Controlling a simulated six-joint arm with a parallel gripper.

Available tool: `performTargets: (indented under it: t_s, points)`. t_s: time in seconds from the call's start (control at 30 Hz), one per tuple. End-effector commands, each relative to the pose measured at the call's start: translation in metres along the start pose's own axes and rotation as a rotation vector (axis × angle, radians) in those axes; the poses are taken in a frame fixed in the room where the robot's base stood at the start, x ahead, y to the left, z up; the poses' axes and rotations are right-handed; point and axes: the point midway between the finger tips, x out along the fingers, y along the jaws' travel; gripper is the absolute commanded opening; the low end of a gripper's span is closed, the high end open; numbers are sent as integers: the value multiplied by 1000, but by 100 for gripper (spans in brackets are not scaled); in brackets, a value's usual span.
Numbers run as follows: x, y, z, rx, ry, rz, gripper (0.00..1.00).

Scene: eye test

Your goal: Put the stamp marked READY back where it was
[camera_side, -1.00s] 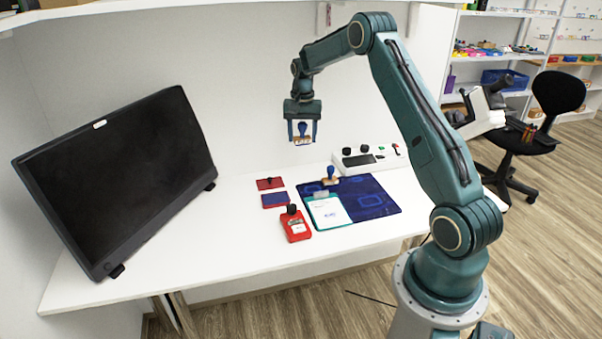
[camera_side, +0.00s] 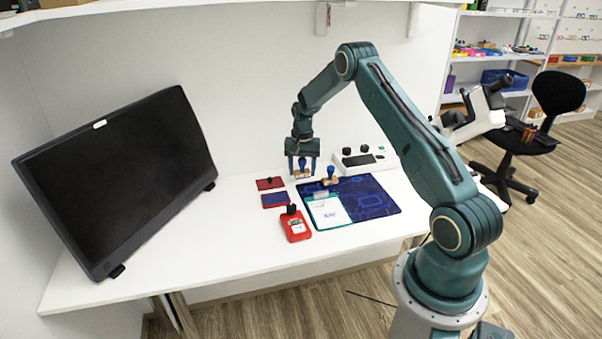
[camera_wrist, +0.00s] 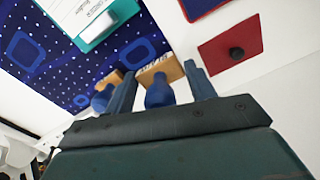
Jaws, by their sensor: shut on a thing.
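My gripper (camera_side: 302,173) is shut on a stamp with a blue handle and wooden base (camera_side: 302,169), just behind the mat's back left corner. In the wrist view the held stamp's handle (camera_wrist: 158,93) is between the two fingers. Its base (camera_wrist: 160,71) carries dark lettering too small to read surely. I cannot tell whether the base touches the table. A second, similar stamp (camera_side: 329,176) stands to the right, by the mat's back edge. In the wrist view this second stamp (camera_wrist: 103,97) is partly hidden behind the left finger.
A dark blue patterned mat (camera_side: 372,198) bears a teal clipboard (camera_side: 327,212) with paper. A red pad with a black knob (camera_side: 269,183), a blue-topped pad (camera_side: 275,200) and a red boxy item (camera_side: 295,226) lie left. A white control box (camera_side: 362,160) stands behind. Table is clear toward the monitor (camera_side: 120,175).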

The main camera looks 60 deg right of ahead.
Motion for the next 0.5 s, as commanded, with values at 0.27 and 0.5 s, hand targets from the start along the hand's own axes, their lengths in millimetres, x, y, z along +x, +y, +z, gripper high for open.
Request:
performTargets:
  t_s: [0.27,0.5]
  points:
    - [26,0,0,0,-2,1,40]
    - [42,0,0,0,0,0,40]
